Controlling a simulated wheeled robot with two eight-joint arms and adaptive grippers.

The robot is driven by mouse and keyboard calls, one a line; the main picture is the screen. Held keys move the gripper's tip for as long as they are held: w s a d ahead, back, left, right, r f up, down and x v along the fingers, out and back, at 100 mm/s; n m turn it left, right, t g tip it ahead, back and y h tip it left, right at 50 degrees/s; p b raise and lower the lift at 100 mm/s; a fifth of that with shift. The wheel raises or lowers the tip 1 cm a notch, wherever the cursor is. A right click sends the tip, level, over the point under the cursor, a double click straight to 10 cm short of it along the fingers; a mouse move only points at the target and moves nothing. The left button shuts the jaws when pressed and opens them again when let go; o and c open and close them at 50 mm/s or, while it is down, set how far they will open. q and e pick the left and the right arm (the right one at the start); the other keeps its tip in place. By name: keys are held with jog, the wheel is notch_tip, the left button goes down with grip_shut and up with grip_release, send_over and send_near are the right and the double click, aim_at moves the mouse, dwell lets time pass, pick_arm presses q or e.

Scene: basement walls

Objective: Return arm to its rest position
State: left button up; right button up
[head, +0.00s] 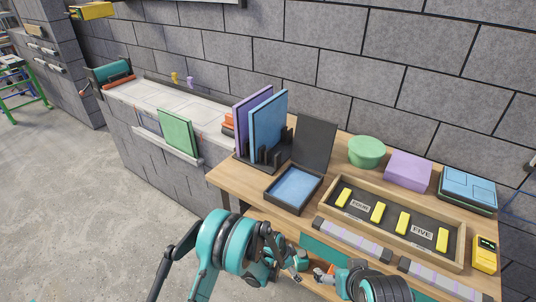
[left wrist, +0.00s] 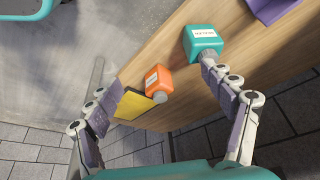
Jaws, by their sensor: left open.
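My left gripper (head: 293,266) is low in the middle of the head view, near the front edge of the wooden table. In the left wrist view it (left wrist: 155,85) is open, its fingers wide apart with nothing held. An orange bottle (left wrist: 158,79) shows between the fingers. A teal bottle (left wrist: 202,40) shows by the right fingertip; I cannot tell whether they touch. My other arm (head: 385,285) comes in at the bottom right of the head view. Its gripper is too overlapped to read.
The wooden table (head: 228,184) carries a black rack (head: 243,165) with upright panels, an open box (head: 284,204), a tray (head: 458,247) with yellow blocks, a green round box (head: 366,151) and a purple box (head: 408,170). The floor (head: 70,200) on the left is clear.

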pick_arm(q)
jog(key=s+a+r+n+t+y, duration=0.1)
jog(key=a+r+n, duration=0.1)
jog(key=a+r, duration=0.5)
jog(key=s+a+r+n+t, duration=0.1)
jog(key=a+r+n, duration=0.2)
jog(key=r, duration=0.7)
jog(key=s+a+r+n+t+y, duration=0.1)
jog(key=a+r+n, duration=0.1)
jog(key=a+r, duration=0.5)
jog(key=s+a+r+n+t+y, duration=0.1)
jog(key=s+a+r+n, duration=0.2)
jog(key=s, duration=0.5)
jog(key=s+a+r+n+t+y, duration=0.1)
jog(key=s+a+r+n, duration=0.3)
jog(key=s+a+r, duration=0.2)
jog(key=s+a, duration=0.1)
jog(key=s, duration=0.1)
jog(key=shift+s+a+r, duration=0.15)
jog(key=shift+s+a, duration=0.1)
jog(key=shift+s, duration=0.1)
